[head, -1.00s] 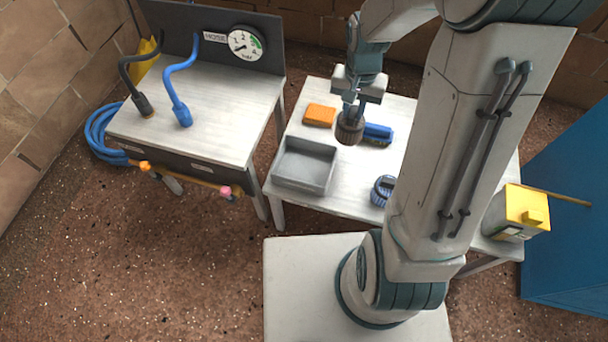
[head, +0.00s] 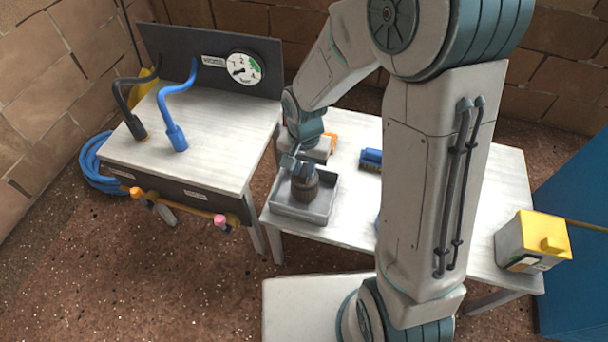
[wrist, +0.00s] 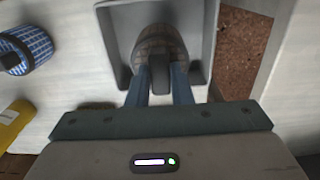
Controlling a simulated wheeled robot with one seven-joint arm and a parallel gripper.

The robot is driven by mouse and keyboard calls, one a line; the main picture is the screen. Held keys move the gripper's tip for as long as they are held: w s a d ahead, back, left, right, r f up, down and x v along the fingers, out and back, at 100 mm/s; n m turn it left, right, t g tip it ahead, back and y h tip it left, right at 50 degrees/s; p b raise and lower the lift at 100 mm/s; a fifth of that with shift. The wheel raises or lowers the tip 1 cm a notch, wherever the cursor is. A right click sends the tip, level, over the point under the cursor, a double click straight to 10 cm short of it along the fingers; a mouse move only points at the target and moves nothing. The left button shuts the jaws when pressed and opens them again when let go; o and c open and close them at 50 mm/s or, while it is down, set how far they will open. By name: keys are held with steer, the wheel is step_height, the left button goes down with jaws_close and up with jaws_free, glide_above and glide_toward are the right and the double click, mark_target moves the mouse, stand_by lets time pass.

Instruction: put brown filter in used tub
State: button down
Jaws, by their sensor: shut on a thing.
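The brown filter (head: 305,189) is a ribbed, rounded plug. My gripper (head: 299,168) is shut on it. In the head view the filter is over the grey open tub (head: 289,208), within its outline; I cannot tell whether it touches the tub floor. In the wrist view the brown filter (wrist: 158,48) is between the two blue fingers (wrist: 159,80), with a dark grip tab facing the camera. The tub's rim (wrist: 209,40) surrounds it on the visible sides. The tub shows no other contents.
A blue ribbed filter (wrist: 27,47) stands beside the tub. A yellow-lidded box (head: 532,241) is at the table's right end. The hose bench (head: 215,120) stands close on the left.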

steer(key=shift+f+b, duration=0.3)
steer(key=shift+f, duration=0.9)
steer(key=shift+f, duration=0.2)
steer(key=c, duration=1.3)
jaws_free()
steer(key=shift+r, duration=0.1)
